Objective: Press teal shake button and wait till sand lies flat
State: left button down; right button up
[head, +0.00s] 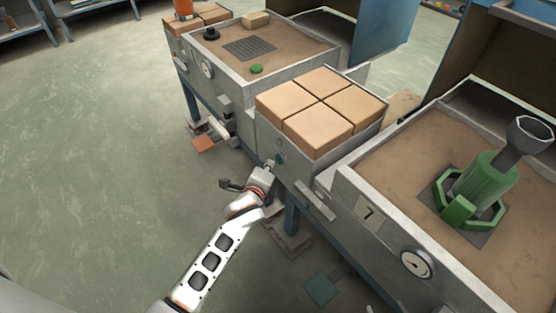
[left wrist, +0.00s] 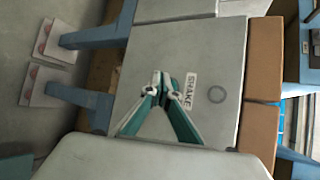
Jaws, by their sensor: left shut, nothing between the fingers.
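A small teal button (head: 281,159) shows on the grey front panel below the square tan blocks. My left gripper (head: 269,165) is right beside it in the head view, fingers shut and empty. In the left wrist view the fingertips of my left gripper (left wrist: 163,80) meet at the panel, just left of the SHAKE label (left wrist: 190,90). The button is hidden behind them there; I cannot tell whether they touch or press it. Sand (head: 385,163) fills the right box around a green fixture and looks mostly level. Another sand bed (head: 290,62) fills the far box. My right gripper is not in view.
Several tan blocks (head: 318,108) stand on the unit between the two sand boxes. A dial gauge (head: 416,264) sits on the right box's front. A green funnel-topped fixture (head: 487,180) stands in its sand. The floor at left is clear.

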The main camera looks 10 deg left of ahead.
pick_arm(q)
jog(key=shift+w, duration=0.1)
dwell(0.3)
jog(key=shift+w+d, duration=0.25)
jog(key=shift+w, duration=0.05)
pick_arm(e)
jog(key=shift+w+r, duration=0.1)
jog(key=shift+r, duration=0.1)
pick_arm(q)
jog(key=shift+w+d, duration=0.3)
dwell(0.7)
jog(key=shift+r, duration=0.1)
pick_arm(e)
jog(key=shift+w+r, duration=0.1)
jog(key=shift+r, duration=0.05)
pick_arm(q)
jog(key=shift+s+a+p, duration=0.55)
jog(key=shift+s+p, duration=0.1)
pick_arm(e)
jog(key=shift+w+r+t, duration=0.15)
jog(key=shift+w+r, duration=0.1)
jog(key=shift+r, duration=0.2)
jog(key=shift+w+r+t, duration=0.15)
jog(key=shift+w+r, duration=0.05)
jog(key=shift+r, duration=0.25)
